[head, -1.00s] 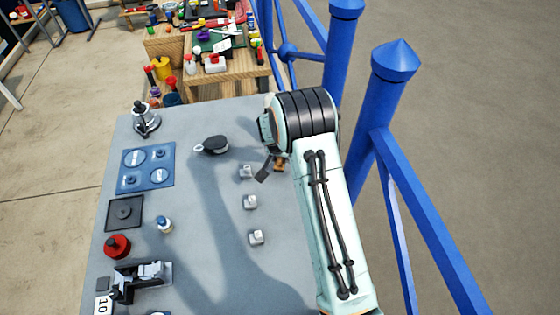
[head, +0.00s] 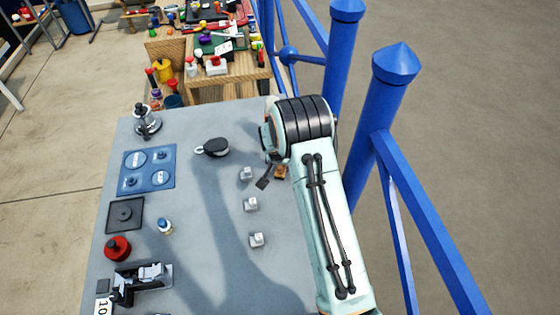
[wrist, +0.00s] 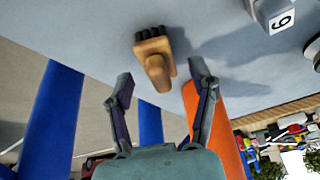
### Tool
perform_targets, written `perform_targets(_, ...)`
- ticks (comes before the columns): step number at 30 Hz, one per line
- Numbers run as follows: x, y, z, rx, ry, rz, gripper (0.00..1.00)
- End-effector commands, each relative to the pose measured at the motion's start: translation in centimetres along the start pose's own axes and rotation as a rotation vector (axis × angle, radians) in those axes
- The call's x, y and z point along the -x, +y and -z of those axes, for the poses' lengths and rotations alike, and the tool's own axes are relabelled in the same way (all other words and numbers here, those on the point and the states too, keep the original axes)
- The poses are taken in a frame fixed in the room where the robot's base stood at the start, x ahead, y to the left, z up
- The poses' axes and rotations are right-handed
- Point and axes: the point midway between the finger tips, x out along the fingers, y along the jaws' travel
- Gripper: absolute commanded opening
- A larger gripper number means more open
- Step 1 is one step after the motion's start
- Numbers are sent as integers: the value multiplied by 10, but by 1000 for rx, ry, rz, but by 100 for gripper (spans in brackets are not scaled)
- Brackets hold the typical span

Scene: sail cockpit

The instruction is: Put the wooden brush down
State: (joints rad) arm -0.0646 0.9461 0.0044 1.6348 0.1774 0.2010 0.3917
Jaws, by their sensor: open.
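The wooden brush (wrist: 154,62) has a tan wooden body and a dark tufted end. In the wrist view it is at the grey tabletop, beyond my fingertips and roughly between their lines. My gripper (wrist: 163,82) is open, with a finger on either side and a gap between each finger and the brush. In the head view a small brown part of the brush (head: 281,173) shows beside my arm, near the right edge of the table. One dark finger (head: 264,183) shows just left of it. My arm hides the rest.
A black round item (head: 212,147), a blue panel (head: 148,168) and a red knob (head: 117,248) are farther left. Blue railing posts (head: 395,110) stand right of my arm.

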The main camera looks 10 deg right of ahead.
Motion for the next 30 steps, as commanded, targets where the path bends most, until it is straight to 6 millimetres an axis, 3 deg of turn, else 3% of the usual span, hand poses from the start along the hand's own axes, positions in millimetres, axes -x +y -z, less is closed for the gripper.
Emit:
perform_targets(15,103,-1,1,1,3,2,58)
perform_targets(25,130,2,-2,8,-9,4,58)
perform_targets(28,161,13,-13,39,-46,16,58)
perform_targets(30,194,26,-32,79,-93,30,58)
